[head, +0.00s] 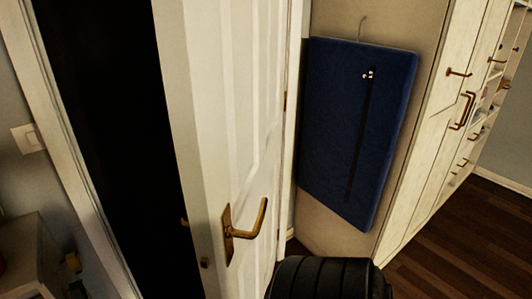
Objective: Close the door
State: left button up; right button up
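The white panelled door (235,85) stands open in the middle of the head view, its free edge towards me. Its brass lever handle (245,230) is on the face turned to the right, near the free edge. A brass hinge (285,101) shows at the door's far right side. The dark doorway opening (110,100) lies to the left of the door, between it and the white door frame (75,165). The far side of the door is hidden. Neither of my grippers can be made out in this view, and nothing is seen touching the handle.
A blue padded board (345,140) hangs on the wall right of the door. A white cabinet (440,140) with brass handles stands further right. A light switch (27,138) and a dark furniture top (25,245) are at left. Bare wooden floor (465,235) shows at right.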

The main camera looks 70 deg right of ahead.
aim_at(223, 62)
jog(key=k+z, duration=0.1)
jog(key=z, duration=1.85)
